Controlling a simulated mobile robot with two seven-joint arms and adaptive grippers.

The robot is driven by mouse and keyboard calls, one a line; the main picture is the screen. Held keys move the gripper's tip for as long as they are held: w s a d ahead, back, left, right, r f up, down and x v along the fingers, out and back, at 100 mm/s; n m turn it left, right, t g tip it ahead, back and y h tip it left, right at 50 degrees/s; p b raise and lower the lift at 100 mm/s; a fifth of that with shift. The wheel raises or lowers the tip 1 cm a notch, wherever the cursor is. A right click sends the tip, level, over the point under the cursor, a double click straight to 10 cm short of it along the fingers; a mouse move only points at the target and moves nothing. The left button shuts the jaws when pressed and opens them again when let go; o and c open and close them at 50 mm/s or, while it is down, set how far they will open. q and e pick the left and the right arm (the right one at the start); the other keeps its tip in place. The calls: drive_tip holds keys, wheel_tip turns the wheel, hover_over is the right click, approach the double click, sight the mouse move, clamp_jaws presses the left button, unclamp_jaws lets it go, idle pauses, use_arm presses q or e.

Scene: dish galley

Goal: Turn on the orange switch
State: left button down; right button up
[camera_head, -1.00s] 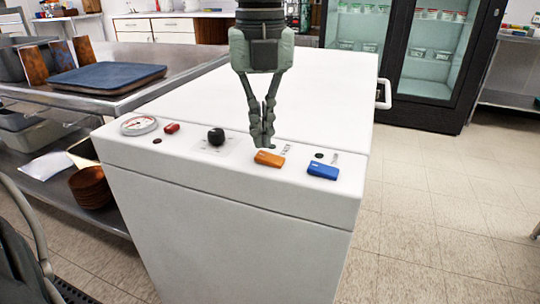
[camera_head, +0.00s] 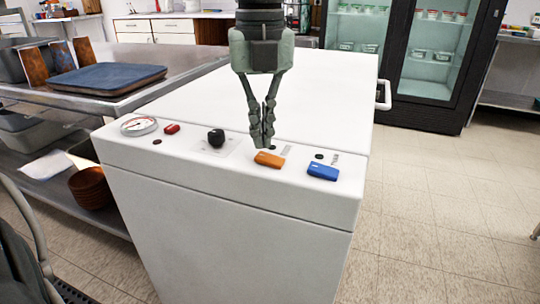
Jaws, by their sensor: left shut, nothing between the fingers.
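The orange switch (camera_head: 269,159) sits on the sloped front panel of a white machine (camera_head: 225,215), between a black knob (camera_head: 216,138) and a blue switch (camera_head: 323,171). My left gripper (camera_head: 262,142) hangs above the panel, pointing down. Its fingertips are together and empty, right at the back left edge of the orange switch. I cannot tell whether they touch it. The fingers hide part of the panel behind the switch. My right gripper is not in view.
A gauge (camera_head: 139,126) and a small red switch (camera_head: 172,129) are at the panel's left. A steel table with a blue tray (camera_head: 108,77) stands at left. Brown bowls (camera_head: 90,187) sit on its lower shelf. A glass-door fridge (camera_head: 428,50) stands behind. The floor at right is clear.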

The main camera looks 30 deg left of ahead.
sight(262, 155)
use_arm(q)
drive_tip(key=shift+f+b, duration=1.1)
idle(0.5)
drive_tip(key=shift+r+p, duration=2.05)
drive_tip(key=shift+r, duration=1.5)
